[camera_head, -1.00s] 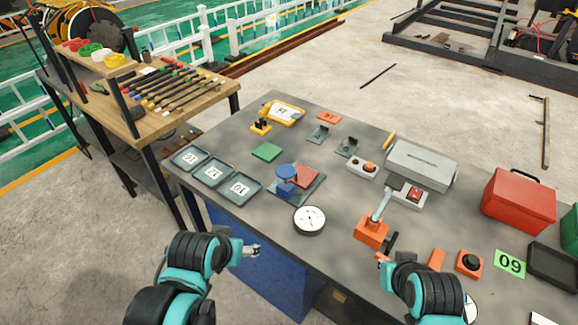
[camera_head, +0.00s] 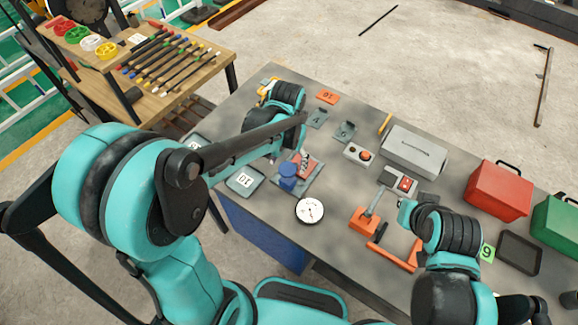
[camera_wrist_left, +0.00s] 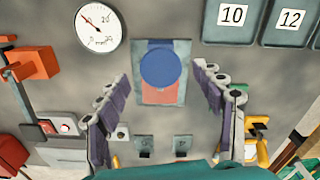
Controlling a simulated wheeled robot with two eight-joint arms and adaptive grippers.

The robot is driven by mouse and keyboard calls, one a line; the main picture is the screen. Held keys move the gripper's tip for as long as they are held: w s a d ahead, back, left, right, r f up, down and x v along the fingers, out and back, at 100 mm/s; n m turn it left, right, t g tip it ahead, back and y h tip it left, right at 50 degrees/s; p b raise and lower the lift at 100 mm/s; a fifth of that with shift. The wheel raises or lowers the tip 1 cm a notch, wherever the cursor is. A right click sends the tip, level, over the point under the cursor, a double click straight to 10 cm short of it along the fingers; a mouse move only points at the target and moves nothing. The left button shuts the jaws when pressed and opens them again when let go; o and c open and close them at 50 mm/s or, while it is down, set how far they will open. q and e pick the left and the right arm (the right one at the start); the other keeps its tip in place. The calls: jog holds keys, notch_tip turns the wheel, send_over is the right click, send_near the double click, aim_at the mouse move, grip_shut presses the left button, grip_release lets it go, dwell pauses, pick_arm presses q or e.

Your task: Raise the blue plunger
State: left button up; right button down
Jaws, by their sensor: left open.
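The blue plunger (camera_head: 288,171) stands upright on a grey plate with a red block beside it. From above, in the left wrist view, it shows as a round blue disc (camera_wrist_left: 160,68). My left gripper (camera_head: 300,158) is above the table close to the plunger; the arm partly hides the view. In the left wrist view my left gripper (camera_wrist_left: 160,78) is open, with one finger on each side of the disc and clear gaps between. Nothing is held. My right arm is over the table's right part; its fingers cannot be made out.
A white dial gauge (camera_head: 310,210) lies close to the plunger plate. Grey numbered trays (camera_wrist_left: 235,20) lie nearby. An orange lever device (camera_head: 364,220), a red box (camera_head: 499,190) and a grey case (camera_head: 414,151) occupy the table's right part.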

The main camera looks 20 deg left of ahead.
aim_at(288, 169)
pick_arm(q)
jog(key=shift+w+f+b, duration=0.1)
jog(key=shift+f+b, duration=0.4)
jog(key=shift+f, duration=1.85)
grip_shut()
